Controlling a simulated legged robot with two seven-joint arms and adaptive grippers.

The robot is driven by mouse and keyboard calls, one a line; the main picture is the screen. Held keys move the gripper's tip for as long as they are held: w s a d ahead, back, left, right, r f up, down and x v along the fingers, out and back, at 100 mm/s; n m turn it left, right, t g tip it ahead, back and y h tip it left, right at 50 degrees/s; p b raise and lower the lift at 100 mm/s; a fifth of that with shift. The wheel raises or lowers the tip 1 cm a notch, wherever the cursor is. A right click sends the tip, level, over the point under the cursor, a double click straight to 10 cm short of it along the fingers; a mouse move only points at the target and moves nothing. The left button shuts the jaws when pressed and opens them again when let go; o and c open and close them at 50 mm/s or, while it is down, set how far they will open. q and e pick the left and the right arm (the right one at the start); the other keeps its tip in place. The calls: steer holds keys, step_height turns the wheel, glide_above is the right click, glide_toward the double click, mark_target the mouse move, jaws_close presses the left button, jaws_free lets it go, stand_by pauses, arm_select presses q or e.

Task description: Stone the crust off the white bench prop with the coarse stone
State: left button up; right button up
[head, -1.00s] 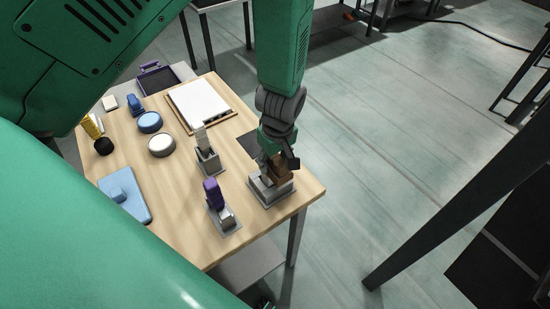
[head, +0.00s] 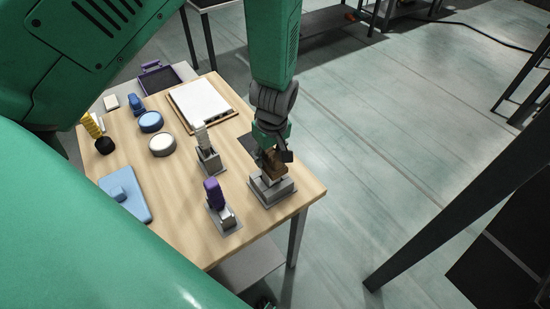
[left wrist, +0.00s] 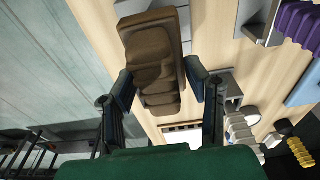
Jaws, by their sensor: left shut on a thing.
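My left gripper (head: 272,155) is shut on a brown block with a ridged grip (left wrist: 152,62), which looks like the coarse stone. The block is upright at the grey holder (head: 272,190) near the table's right edge; whether it is clear of the holder I cannot tell. In the left wrist view the fingers (left wrist: 160,88) close on both sides of the block. No crust can be made out. My right gripper is not in view.
A purple-handled tool (head: 213,190) stands in a holder close left of my gripper. A white slab on a wooden board (head: 232,113), a blue round piece (head: 150,121), a blue tray (head: 137,207) and a yellow-handled brush (head: 92,125) are on the table. A dark patch (head: 249,142) is clear.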

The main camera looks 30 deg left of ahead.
arm_select(q)
steer(key=shift+w+a, duration=0.25)
steer(key=shift+a, duration=0.35)
steer(key=shift+w+a, duration=0.25)
steer(key=shift+a, duration=0.35)
steer(key=shift+s+d, duration=0.1)
steer(key=shift+d, duration=0.1)
steer(key=shift+s+d+r+p, duration=0.1)
steer(key=shift+s+d+p, duration=0.15)
steer(key=shift+d, duration=0.2)
steer(key=shift+s+d+r+p, duration=0.1)
steer(key=shift+d+p, duration=0.15)
steer(key=shift+d, duration=0.15)
steer(key=shift+s+d+p, duration=0.25)
steer(key=shift+s+d, duration=0.05)
steer(key=shift+d, duration=0.45)
steer(key=shift+s+d+p, duration=0.2)
steer(key=shift+s+d, duration=0.05)
steer(key=shift+d, duration=0.5)
steer(key=shift+a+f, duration=0.1)
steer(key=shift+f, duration=0.1)
